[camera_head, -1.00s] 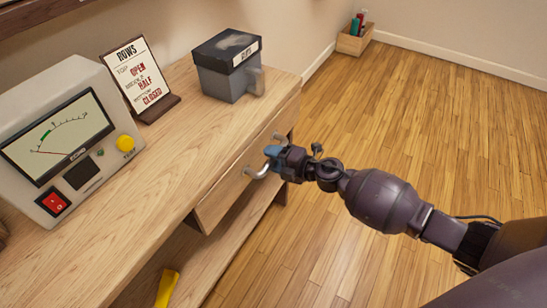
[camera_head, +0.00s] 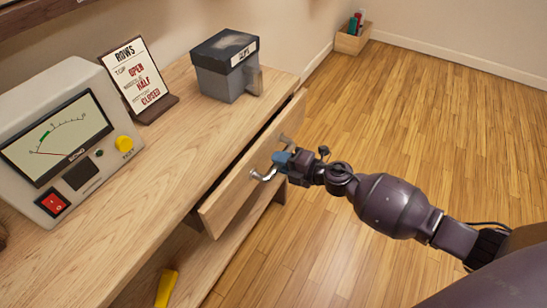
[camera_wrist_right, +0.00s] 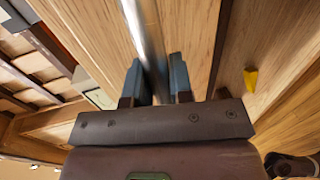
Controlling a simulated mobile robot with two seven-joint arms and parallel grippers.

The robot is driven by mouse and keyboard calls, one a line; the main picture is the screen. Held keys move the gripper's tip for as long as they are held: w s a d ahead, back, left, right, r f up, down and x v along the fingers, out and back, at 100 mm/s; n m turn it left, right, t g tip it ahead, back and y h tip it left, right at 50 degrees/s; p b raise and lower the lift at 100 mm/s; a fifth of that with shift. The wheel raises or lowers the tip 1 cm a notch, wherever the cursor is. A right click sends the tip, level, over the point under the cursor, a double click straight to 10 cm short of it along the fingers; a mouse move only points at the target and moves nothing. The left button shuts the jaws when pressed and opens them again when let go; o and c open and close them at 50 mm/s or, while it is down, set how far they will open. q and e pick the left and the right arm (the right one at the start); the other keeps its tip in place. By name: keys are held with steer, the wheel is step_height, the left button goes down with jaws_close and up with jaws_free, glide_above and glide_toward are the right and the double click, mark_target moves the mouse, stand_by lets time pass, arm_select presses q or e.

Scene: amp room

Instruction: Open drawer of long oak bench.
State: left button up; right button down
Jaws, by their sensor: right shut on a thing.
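The long oak bench (camera_head: 125,183) runs along the left of the head view. Its drawer (camera_head: 243,186) stands partly out, with a dark gap between its front and the bench top. A metal bar handle (camera_head: 262,175) is fixed to the drawer front. My right gripper (camera_head: 280,160) is shut on the handle. In the right wrist view the bar of the handle (camera_wrist_right: 146,35) runs between the two blue fingertips (camera_wrist_right: 153,80). The drawer's contents are hidden. My left gripper is in neither view.
On the bench top stand a meter box (camera_head: 62,145), a sign (camera_head: 139,78) and a grey lidded box (camera_head: 228,68). A yellow object (camera_head: 166,288) lies on the lower shelf. A wooden box (camera_head: 352,38) sits on the floor by the wall. The floor right of the bench is clear.

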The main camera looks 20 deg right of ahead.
steer(key=f+p+v, duration=0.1)
steer(key=f+v, duration=0.1)
steer(key=v, duration=0.9)
steer(key=f+p+v, duration=0.1)
steer(key=f+v, duration=0.1)
steer(key=v, duration=0.9)
steer(key=shift+s+d, duration=0.35)
steer(key=shift+s, duration=0.25)
steer(key=c, duration=1)
jaws_free()
steer(key=shift+f, duration=0.1)
steer(key=shift+c, duration=0.2)
steer(key=p+v, duration=0.1)
steer(key=v, duration=0.9)
steer(key=shift+s+d, duration=0.2)
steer(key=shift+s, duration=0.1)
